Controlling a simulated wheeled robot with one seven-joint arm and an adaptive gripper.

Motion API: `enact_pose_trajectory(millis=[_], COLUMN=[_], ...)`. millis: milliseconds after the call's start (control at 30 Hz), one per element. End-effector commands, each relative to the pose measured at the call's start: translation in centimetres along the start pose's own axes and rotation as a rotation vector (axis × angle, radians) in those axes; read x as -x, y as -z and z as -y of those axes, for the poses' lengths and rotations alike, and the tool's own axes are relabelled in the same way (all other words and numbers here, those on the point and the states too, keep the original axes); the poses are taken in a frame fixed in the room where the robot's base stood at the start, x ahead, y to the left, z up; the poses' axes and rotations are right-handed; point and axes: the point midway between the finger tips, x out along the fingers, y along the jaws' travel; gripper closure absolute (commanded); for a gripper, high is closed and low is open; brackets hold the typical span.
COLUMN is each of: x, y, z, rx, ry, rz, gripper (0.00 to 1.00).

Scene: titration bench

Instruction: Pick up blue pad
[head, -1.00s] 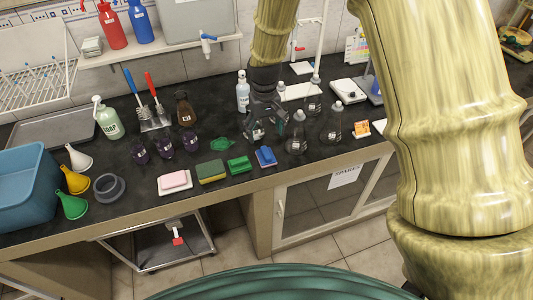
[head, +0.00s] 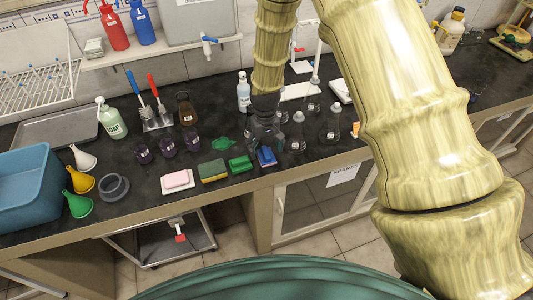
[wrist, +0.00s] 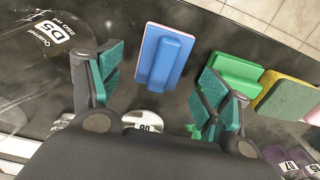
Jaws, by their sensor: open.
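The blue pad (head: 266,156) lies on the dark bench near its front edge, at the right end of a row of pads. In the wrist view the blue pad (wrist: 165,55) shows its raised blue grip on top and a reddish edge at the left. My gripper (head: 262,138) is just behind and above the pad in the head view. In the wrist view my gripper (wrist: 160,85) is open and empty, with the pad in line with the gap between its teal-padded fingers and beyond their tips.
A green pad (head: 240,164) lies close to the left of the blue pad, then a green-and-yellow sponge (head: 212,171) and a pink block (head: 177,180).

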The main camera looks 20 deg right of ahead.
Motion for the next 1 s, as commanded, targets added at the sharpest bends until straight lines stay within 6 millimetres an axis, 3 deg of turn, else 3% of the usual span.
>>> enact_pose_trajectory(millis=[233,567,800,1000], x=[-1.8,-2.2,-2.2,-2.2], y=[-0.1,0.0,0.0,0.0], z=[0.0,0.0,0.0,0.0], rx=[0.0,0.0,0.0,0.0], ry=[0.0,0.0,0.0,0.0], rz=[0.001,-0.001,0.0,0.0], gripper=[0.23,0.23,0.65,0.68])
